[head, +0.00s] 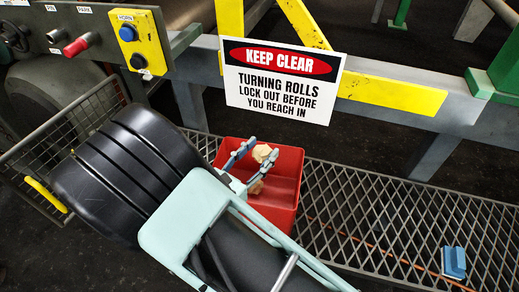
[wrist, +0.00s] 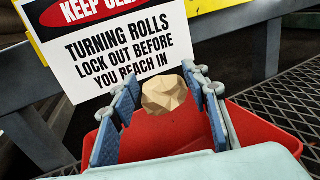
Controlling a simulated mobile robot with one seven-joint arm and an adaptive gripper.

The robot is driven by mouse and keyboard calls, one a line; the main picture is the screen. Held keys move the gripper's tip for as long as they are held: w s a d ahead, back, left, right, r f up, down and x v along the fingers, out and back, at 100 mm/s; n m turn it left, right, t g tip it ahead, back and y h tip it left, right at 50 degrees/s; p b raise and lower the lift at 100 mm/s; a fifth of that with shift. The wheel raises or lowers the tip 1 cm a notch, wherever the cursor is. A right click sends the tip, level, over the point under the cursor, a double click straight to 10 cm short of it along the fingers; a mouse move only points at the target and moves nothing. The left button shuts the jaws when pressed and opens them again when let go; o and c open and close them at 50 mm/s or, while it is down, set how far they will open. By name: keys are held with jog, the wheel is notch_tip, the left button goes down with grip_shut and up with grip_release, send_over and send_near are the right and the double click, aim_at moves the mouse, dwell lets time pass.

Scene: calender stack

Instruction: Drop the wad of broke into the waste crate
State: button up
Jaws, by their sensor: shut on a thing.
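The wad of broke (wrist: 165,95) is a pale tan, faceted lump. My gripper (wrist: 163,82) is shut on it, with a blue-padded finger on each side. In the head view the wad (head: 262,153) shows between the fingertips of my gripper (head: 264,150). The waste crate (head: 286,168) is an open red box on the grating. The wad and fingers appear over its opening, with red walls around and below them in the wrist view (wrist: 245,122). The wad's height above the crate floor cannot be told. My arm hides part of the crate's near left side.
A white warning sign (head: 280,82) hangs on the grey rail (head: 440,110) just behind the crate. A wire basket (head: 45,150) with a yellow handle is at left. A control box (head: 138,40) is at upper left. A blue object (head: 454,262) lies on the grating (head: 400,215).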

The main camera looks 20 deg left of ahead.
jog(key=shift+f, duration=0.6)
jog(key=o, duration=1)
jog(key=s, duration=0.4)
jog(key=s+a, duration=0.1)
jog(key=s, duration=0.3)
jog(key=s+a, duration=0.1)
jog(key=s, duration=0.2)
jog(key=shift+s+a, duration=0.15)
jog(key=shift+s, duration=0.25)
jog(key=shift+r, duration=0.1)
